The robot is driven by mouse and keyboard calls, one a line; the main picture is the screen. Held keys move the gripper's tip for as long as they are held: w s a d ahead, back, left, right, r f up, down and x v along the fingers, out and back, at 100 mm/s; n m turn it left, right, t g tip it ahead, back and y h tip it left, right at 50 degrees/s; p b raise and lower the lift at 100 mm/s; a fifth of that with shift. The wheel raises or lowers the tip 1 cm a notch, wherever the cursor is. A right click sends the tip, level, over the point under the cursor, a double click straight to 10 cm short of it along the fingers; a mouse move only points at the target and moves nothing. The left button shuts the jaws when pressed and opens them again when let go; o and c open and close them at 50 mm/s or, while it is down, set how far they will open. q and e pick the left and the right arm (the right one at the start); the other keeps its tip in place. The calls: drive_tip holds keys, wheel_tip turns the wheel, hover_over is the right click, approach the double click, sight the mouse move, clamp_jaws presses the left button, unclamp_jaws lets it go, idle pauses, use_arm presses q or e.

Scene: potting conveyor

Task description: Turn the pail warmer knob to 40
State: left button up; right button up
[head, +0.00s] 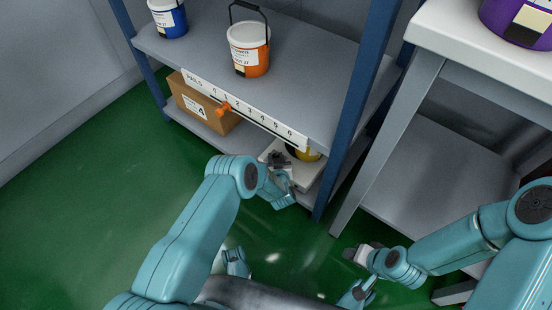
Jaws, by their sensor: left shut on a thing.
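The pail warmer (306,178) is a white, flat unit on the lower shelf at its right end, with a yellow pail (310,154) on it, partly hidden by the shelf above. My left gripper (279,163) is at the front of the warmer, shut on what appears to be its knob. The knob and its scale are hidden behind the fingers and wrist, so the setting cannot be read. My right gripper (359,254) is low over the floor at the lower right, away from the warmer; its fingers are too small to read.
The upper shelf (300,88) holds an orange pail (250,52) and a blue pail (168,18). A cardboard box (203,107) is below. A white-topped table (465,38) with a purple pail (520,20) stands right.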

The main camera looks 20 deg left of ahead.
use_arm(q)
drive_tip(key=m+h, duration=0.1)
drive_tip(key=h, duration=0.1)
drive_tip(key=m+t+h, duration=0.1)
drive_tip(key=m+h, duration=0.1)
drive_tip(key=shift+s+a+m, duration=0.1)
drive_tip(key=shift+a+m, duration=0.2)
drive_tip(key=shift+a, duration=0.05)
drive_tip(key=m+h, duration=0.2)
drive_tip(key=h, duration=0.1)
drive_tip(key=m+h, duration=0.1)
drive_tip(key=shift+a+m, duration=0.25)
drive_tip(key=shift+m, duration=0.15)
drive_tip(key=m+h, duration=0.1)
drive_tip(key=m+g+h, duration=0.1)
drive_tip(key=h, duration=0.1)
drive_tip(key=m+g+h, duration=0.1)
drive_tip(key=m, duration=0.1)
drive_tip(key=shift+w+a+h, duration=0.2)
drive_tip(key=shift+a+h, duration=0.05)
drive_tip(key=shift+h, duration=0.15)
drive_tip(key=shift+w+a+m+g+h, duration=0.1)
drive_tip(key=shift+w+m+g+h, duration=0.05)
drive_tip(key=shift+m+g+h, duration=1.25)
drive_tip(key=shift+m, duration=0.3)
drive_tip(key=shift+r, duration=0.1)
drive_tip(key=o, duration=1)
